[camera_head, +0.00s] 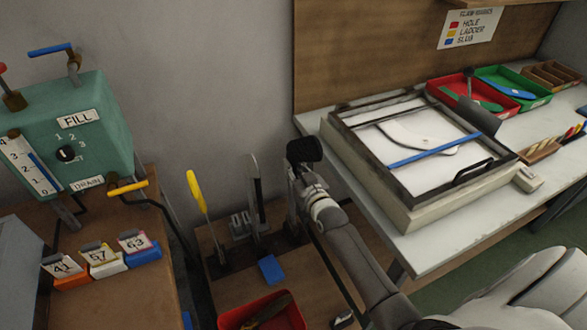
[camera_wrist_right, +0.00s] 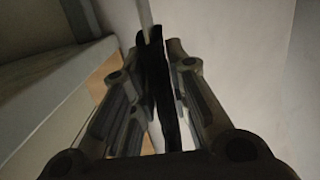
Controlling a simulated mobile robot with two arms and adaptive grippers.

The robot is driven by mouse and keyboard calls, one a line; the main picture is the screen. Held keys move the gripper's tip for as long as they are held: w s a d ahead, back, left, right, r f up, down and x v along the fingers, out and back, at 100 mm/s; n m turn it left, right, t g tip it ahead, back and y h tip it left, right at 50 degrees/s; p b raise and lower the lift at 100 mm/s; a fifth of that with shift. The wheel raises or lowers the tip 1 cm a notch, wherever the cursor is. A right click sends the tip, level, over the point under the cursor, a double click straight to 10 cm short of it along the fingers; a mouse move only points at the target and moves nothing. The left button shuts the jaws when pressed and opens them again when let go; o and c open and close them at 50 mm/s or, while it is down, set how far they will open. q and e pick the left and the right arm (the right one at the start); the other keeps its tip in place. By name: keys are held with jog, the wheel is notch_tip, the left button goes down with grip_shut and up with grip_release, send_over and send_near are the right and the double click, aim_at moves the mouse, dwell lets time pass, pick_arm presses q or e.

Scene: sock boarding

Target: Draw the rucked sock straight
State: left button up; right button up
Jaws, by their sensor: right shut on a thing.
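In the right wrist view the dark sock (camera_wrist_right: 155,85) runs as a narrow strip between the two fingers of my right gripper (camera_wrist_right: 160,50). A pale upright form shows behind it there. The gripper hides most of the sock, so I cannot tell how rucked it is. My left gripper is not in view.
A yellow paddle (camera_head: 197,190) and a grey upright form (camera_head: 254,185) stand left of the gripper. A red bin (camera_head: 262,312) is below. A light-box frame (camera_head: 400,205) fills the right bench. A green control box (camera_head: 75,135) and numbered tags stand at left.

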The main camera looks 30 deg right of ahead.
jog(key=shift+s+f, duration=0.15)
jog(key=shift+f, duration=0.2)
dwell(0.8)
jog(key=o, duration=0.9)
jog(key=shift+o, duration=0.2)
jog(key=shift+r, duration=0.1)
jog(key=shift+s+r+p, duration=0.15)
jog(key=shift+s+p, duration=0.15)
jog(key=shift+p, duration=0.05)
jog(key=s+p, duration=0.2)
jog(key=s, duration=0.1)
jog(key=shift+s+a, duration=0.15)
jog(key=shift+s, duration=0.1)
jog(key=s+p, duration=0.2)
jog(key=s, duration=0.2)
jog(key=shift+s+a, duration=0.15)
jog(key=shift+s, duration=0.2)
